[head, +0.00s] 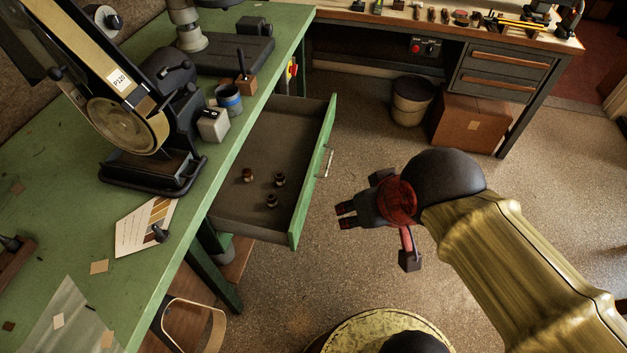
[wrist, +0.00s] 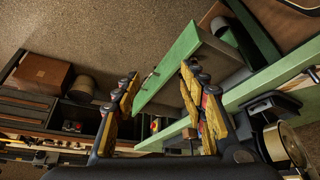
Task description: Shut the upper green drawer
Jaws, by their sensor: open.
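The upper green drawer (head: 317,175) stands pulled out from under the green workbench. Its green front carries a pale metal bar handle (head: 328,162). In the wrist view my gripper's fingers (wrist: 160,74) spread on either side of the green drawer front (wrist: 172,62). The exact gap between fingertips and front is hard to tell.
The green workbench (head: 75,200) holds a belt sander (head: 140,130), a blue tin (head: 228,98) and a small white box (head: 213,125). A stool (head: 385,330) stands at the bottom. A bin (head: 411,102) and cardboard box (head: 470,122) sit under the far bench. Floor right of the drawer is open.

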